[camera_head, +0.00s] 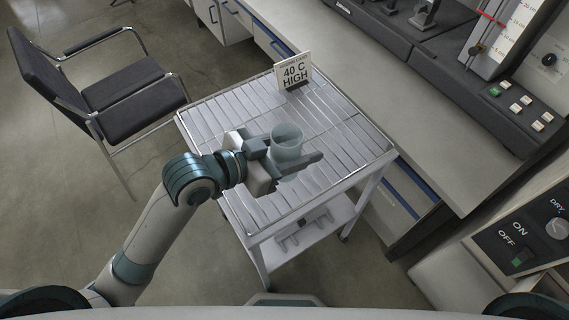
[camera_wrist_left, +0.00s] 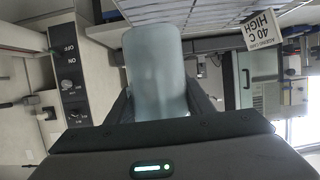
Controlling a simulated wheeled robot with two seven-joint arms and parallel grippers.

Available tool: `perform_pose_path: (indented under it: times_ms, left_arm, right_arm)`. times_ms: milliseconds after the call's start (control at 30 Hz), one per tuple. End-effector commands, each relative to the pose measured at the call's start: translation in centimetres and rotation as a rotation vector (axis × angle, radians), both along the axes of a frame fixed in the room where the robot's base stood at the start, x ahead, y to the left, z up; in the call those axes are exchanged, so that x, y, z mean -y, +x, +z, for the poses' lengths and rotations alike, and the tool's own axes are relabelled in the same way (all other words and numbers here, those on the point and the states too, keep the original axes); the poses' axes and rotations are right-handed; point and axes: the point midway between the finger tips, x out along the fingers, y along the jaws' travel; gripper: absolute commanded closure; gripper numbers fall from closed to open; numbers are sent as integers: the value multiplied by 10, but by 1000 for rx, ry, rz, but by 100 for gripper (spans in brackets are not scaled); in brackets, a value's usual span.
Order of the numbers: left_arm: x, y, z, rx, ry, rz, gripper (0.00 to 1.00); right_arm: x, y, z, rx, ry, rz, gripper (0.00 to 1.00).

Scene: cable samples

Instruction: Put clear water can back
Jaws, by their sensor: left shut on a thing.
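The clear water can (camera_head: 287,142) is a pale, see-through cylinder with an open top. In the head view it is upright, over the slatted top of a white cart (camera_head: 345,150). My left gripper (camera_head: 284,160) is shut on it, with fingers on its sides. In the left wrist view the can (camera_wrist_left: 156,72) fills the middle between the two dark fingers. I cannot tell whether its base touches the slats. My right gripper is not in view.
A sign reading "40 C HIGH" (camera_head: 294,72) stands at the cart's back edge. A dark chair (camera_head: 100,85) is at the left. A long bench (camera_head: 420,110) with instruments runs behind the cart. A control panel with ON/OFF labels (camera_head: 520,240) is at the right. The cart's slats around the can are mostly clear.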

Motion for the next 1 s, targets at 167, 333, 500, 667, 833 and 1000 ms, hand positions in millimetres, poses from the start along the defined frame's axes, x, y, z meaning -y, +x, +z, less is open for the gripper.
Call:
perform_pose_path:
  times_ms: [167, 333, 500, 667, 833, 1000]
  left_arm:
    - [48, -18, 17, 25, -35, -13, 86]
    - [66, -26, 25, 33, -47, -14, 86]
    - [68, -28, 26, 33, -47, -13, 86]
    - [68, -27, 26, 33, -47, -13, 86]
    - [65, -24, 23, 33, -45, -13, 86]
    - [53, -9, 12, 32, -42, -11, 86]
  right_arm:
    - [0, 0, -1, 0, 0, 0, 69]
    - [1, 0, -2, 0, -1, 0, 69]
    - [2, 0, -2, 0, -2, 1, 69]
    - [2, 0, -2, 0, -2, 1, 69]
    - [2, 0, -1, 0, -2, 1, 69]
    - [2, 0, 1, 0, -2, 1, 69]
